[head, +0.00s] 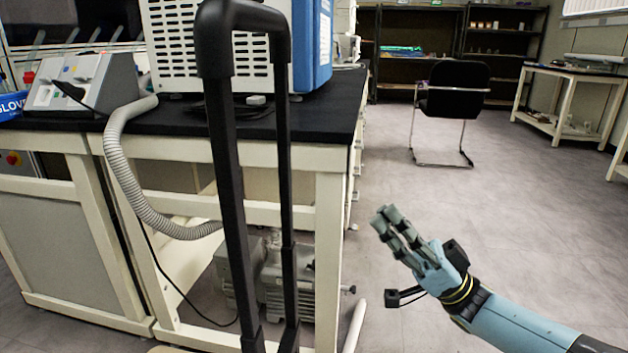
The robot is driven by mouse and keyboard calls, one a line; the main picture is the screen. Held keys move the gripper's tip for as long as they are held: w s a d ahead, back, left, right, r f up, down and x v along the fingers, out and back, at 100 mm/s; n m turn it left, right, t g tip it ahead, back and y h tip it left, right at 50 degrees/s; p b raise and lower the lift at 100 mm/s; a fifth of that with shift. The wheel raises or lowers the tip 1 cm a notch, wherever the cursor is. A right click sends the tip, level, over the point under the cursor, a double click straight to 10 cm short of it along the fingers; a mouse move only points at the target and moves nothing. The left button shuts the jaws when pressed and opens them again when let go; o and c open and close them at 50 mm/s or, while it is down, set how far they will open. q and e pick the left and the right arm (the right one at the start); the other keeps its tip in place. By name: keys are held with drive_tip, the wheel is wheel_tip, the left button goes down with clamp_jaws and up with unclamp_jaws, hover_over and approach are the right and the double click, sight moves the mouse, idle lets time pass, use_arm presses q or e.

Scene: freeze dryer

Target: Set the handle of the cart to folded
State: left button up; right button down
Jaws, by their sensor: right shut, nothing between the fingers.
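The cart's black handle (222,130) stands upright in the left middle of the head view, close to me. Its two posts run down to the bottom edge and join at a curved grip at the top. Only a small pale piece, perhaps the cart's deck, shows at the bottom edge; the rest of the cart is out of view. My right gripper (384,222) is right of the handle and lower than its grip, over open floor. It points up and left, its fingers together and empty, apart from the handle. My left gripper is not in view.
Behind the handle is a bench with a black top (345,115), bearing a white and blue machine (175,50). A grey hose (130,170) hangs at its front and a pump (285,285) sits underneath. A black chair (455,92) stands farther back.

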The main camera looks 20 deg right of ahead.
drive_tip(key=p, duration=0.1)
approach(289, 145)
wheel_tip(289, 145, up, 4)
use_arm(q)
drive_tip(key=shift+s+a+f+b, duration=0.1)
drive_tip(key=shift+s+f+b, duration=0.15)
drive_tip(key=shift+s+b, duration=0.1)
use_arm(e)
drive_tip(key=shift+w+a+f, duration=0.1)
drive_tip(key=shift+w+a, duration=0.35)
drive_tip(key=shift+a, duration=0.3)
drive_tip(key=shift+w+a+f, duration=0.1)
drive_tip(key=shift+w+a, duration=0.35)
drive_tip(key=shift+a, duration=0.3)
drive_tip(key=shift+w, duration=0.1)
